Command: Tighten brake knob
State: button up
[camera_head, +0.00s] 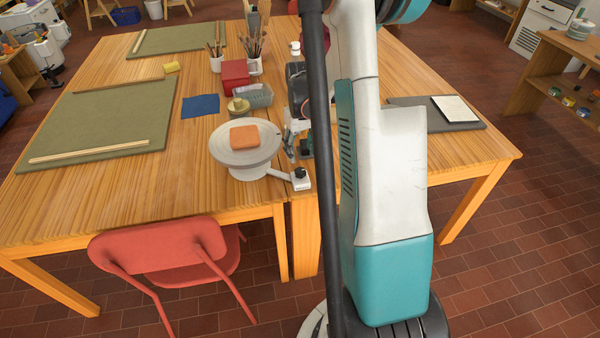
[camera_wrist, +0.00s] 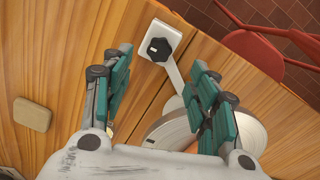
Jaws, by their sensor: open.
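The black lobed brake knob (camera_head: 300,173) sits on a pale plate at the end of an arm reaching out from the pottery wheel (camera_head: 226,144), near the table's front edge. In the wrist view the knob (camera_wrist: 158,49) shows between and beyond my fingertips, with nothing touching it that I can see. My gripper (camera_wrist: 160,65) is open and empty, its teal-padded fingers spread to either side. In the head view my gripper (camera_head: 297,146) is beside the wheel's right side, behind the knob, partly hidden by my arm. An orange clay slab (camera_head: 244,136) lies on the wheel.
A red chair (camera_head: 170,250) stands at the table's front. A blue cloth (camera_head: 200,106), a red box (camera_head: 235,74) and brush pots (camera_head: 254,66) are behind the wheel. A tan block (camera_wrist: 32,114) lies on the wood. Green boards (camera_head: 100,125) lie at left.

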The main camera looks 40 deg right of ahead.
aim_at(301, 171)
notch_tip(301, 171, down, 10)
jog(key=b, duration=0.2)
jog(key=shift+r+b, duration=0.2)
jog(key=shift+b, duration=0.15)
jog(key=c, duration=1.1)
